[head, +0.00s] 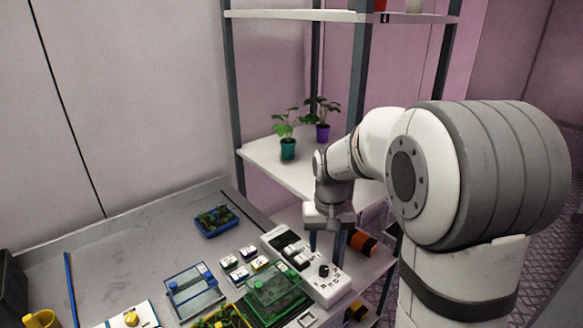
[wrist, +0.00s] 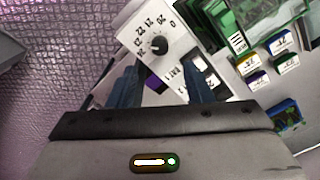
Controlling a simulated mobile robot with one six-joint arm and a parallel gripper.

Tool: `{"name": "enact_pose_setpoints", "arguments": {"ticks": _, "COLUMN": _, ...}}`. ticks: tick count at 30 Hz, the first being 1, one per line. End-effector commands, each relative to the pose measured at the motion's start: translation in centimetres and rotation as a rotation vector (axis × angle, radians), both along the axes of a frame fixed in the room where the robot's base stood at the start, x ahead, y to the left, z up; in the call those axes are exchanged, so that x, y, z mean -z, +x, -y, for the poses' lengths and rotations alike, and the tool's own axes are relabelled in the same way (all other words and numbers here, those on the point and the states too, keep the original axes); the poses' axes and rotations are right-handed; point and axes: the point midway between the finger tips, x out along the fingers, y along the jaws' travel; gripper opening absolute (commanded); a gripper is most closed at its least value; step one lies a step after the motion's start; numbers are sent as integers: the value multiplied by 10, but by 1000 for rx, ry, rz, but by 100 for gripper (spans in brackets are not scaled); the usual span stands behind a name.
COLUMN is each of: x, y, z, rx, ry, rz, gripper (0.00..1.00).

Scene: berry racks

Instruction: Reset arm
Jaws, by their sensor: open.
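My gripper (head: 326,238) hangs from my arm over the right end of the bench, pointing down. Its two fingers (wrist: 163,85) show apart and empty in the wrist view. A white control box (head: 305,268) with a black knob and switches lies below it on the bench. In the wrist view the box's knob (wrist: 158,46) and numbered dial lie just beyond the fingers. I cannot tell whether the fingers touch the box.
A shelf rack (head: 270,165) stands behind, with a teal pot (head: 288,149) and a purple pot (head: 322,132). On the bench (head: 110,250) are a blue tray (head: 217,221), a clear blue-edged box (head: 194,292), a green box (head: 273,289) and several small labelled blocks. The bench's back left is clear.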

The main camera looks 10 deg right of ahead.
Motion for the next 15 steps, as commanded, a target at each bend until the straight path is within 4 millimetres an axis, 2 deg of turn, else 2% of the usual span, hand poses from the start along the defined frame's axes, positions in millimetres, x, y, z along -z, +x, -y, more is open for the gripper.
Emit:
{"name": "enact_pose_setpoints", "arguments": {"ticks": 5, "x": -20, "y": -28, "z": 3, "rx": -8, "ry": 0, "rz": 41, "gripper": 46}}
{"name": "enact_pose_setpoints", "arguments": {"ticks": 9, "x": -41, "y": -71, "z": 6, "rx": -22, "ry": 0, "rz": 100, "gripper": 46}}
{"name": "enact_pose_setpoints", "arguments": {"ticks": 15, "x": -55, "y": -135, "z": 9, "rx": -41, "ry": -5, "rz": 182, "gripper": 46}}
